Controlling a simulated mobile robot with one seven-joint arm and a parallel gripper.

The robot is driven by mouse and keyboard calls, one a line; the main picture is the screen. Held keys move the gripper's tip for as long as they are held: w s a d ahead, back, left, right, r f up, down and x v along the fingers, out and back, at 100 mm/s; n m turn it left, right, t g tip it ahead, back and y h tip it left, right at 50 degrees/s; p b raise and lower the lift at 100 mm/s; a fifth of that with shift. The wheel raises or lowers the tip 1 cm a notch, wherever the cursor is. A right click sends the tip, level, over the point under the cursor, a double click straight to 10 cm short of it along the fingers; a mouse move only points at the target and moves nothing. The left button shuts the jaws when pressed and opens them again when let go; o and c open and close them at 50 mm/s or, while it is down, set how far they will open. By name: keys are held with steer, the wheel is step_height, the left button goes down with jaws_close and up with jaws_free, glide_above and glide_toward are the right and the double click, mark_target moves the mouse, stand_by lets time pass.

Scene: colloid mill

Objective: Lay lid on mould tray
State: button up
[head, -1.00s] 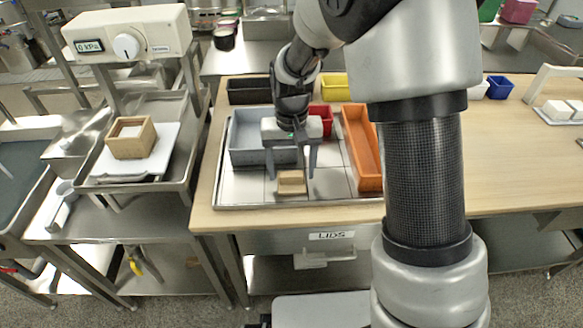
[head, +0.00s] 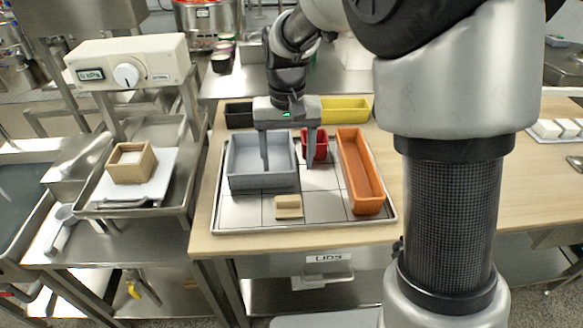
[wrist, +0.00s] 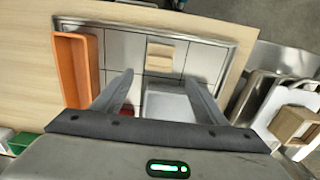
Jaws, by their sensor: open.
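A small light-wood lid (head: 289,206) with a raised bar lies on the tiled surface near its front edge. It also shows in the wrist view (wrist: 167,54), beyond my fingertips. The mould tray, a square wooden box (head: 130,162) with a white block inside, sits to the left on a white board. Part of it shows at the right of the wrist view (wrist: 291,123). My gripper (head: 288,166) is open and empty, pointing down behind the lid and apart from it. In the wrist view (wrist: 160,83) its fingers spread on both sides of the grey bin.
A grey bin (head: 262,182), a red bin (head: 316,146) and a long orange bin (head: 362,180) stand around my gripper. Black (head: 239,115) and yellow (head: 345,108) bins stand behind. A cream gauge unit (head: 128,62) overhangs near the mould. Tiles right of the lid are clear.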

steer(key=s+d+r+t, duration=0.3)
steer(key=s+d+r, duration=0.3)
steer(key=s+r, duration=0.35)
steer(key=s+d+r+t, duration=0.2)
steer(key=s+d, duration=0.3)
steer(key=s, duration=0.5)
steer(key=shift+s+r+t, duration=0.2)
steer(key=shift+r+t, duration=0.1)
steer(key=shift+a, duration=0.1)
